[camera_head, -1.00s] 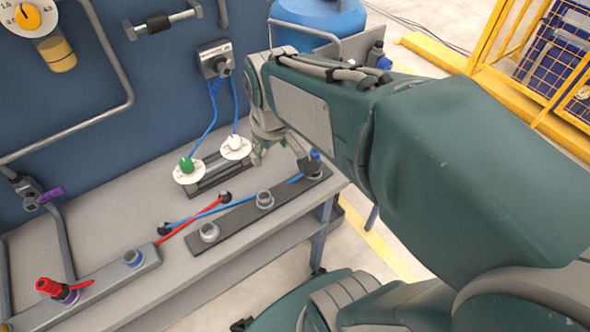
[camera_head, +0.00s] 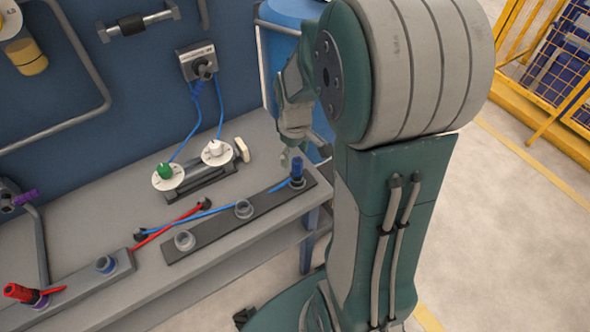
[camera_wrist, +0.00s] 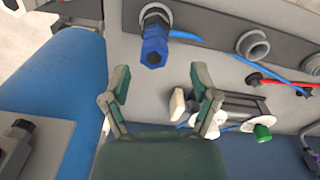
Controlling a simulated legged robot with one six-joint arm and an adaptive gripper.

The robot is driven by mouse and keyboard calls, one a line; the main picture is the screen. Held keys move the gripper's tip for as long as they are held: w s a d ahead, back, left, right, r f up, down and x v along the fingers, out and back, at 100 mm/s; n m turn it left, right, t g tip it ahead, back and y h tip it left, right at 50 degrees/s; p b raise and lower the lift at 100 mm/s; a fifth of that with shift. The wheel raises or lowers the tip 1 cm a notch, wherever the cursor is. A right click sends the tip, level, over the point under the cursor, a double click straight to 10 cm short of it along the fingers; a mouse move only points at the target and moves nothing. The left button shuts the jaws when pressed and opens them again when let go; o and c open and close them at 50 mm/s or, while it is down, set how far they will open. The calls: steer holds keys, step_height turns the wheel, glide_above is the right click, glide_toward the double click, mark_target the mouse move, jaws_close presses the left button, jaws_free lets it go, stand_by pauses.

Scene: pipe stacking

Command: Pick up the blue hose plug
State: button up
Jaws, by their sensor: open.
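The blue hose plug (camera_head: 297,171) stands upright at the right end of the dark strip (camera_head: 215,229) on the bench. A blue hose or handle runs left from its base. In the wrist view the plug (camera_wrist: 155,46) shows above and just beyond the fingertips, apart from them. My gripper (camera_wrist: 160,84) is open with nothing between its two fingers. In the head view my gripper (camera_head: 291,156) is just behind and above the plug, partly hidden by my arm.
Two empty grey sockets (camera_head: 244,209) (camera_head: 185,241) sit along the strip. Green and white knobs (camera_head: 165,170) (camera_head: 215,148) stand behind it, with a pale block (camera_head: 242,149) beside. A blue tank (camera_head: 285,35) stands behind the bench.

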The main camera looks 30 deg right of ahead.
mark_target(298, 160)
steer(key=f, duration=0.2)
steer(key=d+f, duration=0.1)
steer(key=f, duration=0.1)
steer(key=shift+s+d, duration=0.1)
steer(key=shift+d, duration=0.05)
steer(key=shift+a+f, duration=0.25)
steer(key=shift+f, duration=0.25)
steer(key=shift+a, duration=0.25)
steer(key=c, duration=0.4)
steer(key=shift+d, duration=0.1)
steer(key=c, duration=0.5)
steer(key=shift+d, duration=0.15)
jaws_close()
